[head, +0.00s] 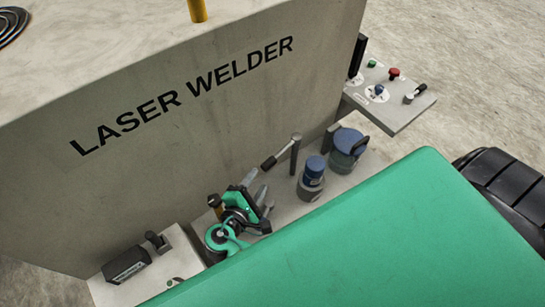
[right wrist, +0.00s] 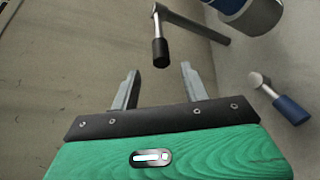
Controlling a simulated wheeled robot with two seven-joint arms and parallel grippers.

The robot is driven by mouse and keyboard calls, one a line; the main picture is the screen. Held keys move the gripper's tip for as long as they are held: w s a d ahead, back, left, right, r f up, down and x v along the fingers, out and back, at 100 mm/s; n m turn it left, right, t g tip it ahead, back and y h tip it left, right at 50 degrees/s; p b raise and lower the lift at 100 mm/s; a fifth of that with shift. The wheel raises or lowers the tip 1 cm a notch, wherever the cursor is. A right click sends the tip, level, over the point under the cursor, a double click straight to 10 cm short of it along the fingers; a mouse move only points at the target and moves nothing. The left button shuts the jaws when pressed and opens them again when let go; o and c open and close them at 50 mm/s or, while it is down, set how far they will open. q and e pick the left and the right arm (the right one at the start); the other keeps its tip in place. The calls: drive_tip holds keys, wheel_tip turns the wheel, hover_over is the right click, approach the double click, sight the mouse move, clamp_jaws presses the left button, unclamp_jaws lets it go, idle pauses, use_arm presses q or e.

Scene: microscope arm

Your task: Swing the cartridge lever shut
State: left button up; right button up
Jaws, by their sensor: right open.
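A lever with a black grip (head: 270,162) and a metal arm stands out beside a grey post (head: 295,156) on the machine's shelf. In the right wrist view its black grip (right wrist: 161,50) is just beyond the fingertips, roughly between them in the picture, with a gap left. I cannot tell for certain that this is the cartridge lever. My right gripper (head: 256,185) is open and empty, below and left of the grip in the head view; both its fingers (right wrist: 160,72) show in the wrist view. My left gripper is not in view.
A small blue-topped cylinder (head: 313,170) and a larger one (head: 348,145) stand right of the post. A blue-handled lever (right wrist: 290,108) lies right of my fingers. The LASER WELDER wall (head: 200,150) rises behind the shelf. A button panel (head: 390,95) projects at right.

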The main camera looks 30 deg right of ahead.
sight(265, 168)
drive_tip(key=b+x, duration=0.1)
drive_tip(key=x, duration=0.5)
drive_tip(key=shift+w+d+f+b, duration=0.15)
drive_tip(key=shift+f+b, duration=0.05)
drive_tip(key=shift+b, duration=0.1)
drive_tip(key=b+x, duration=0.1)
drive_tip(key=x, duration=0.3)
drive_tip(key=shift+w+d, duration=0.1)
drive_tip(key=shift+d, duration=0.15)
drive_tip(key=shift+a, duration=0.1)
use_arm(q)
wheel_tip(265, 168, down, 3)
use_arm(e)
clamp_jaws()
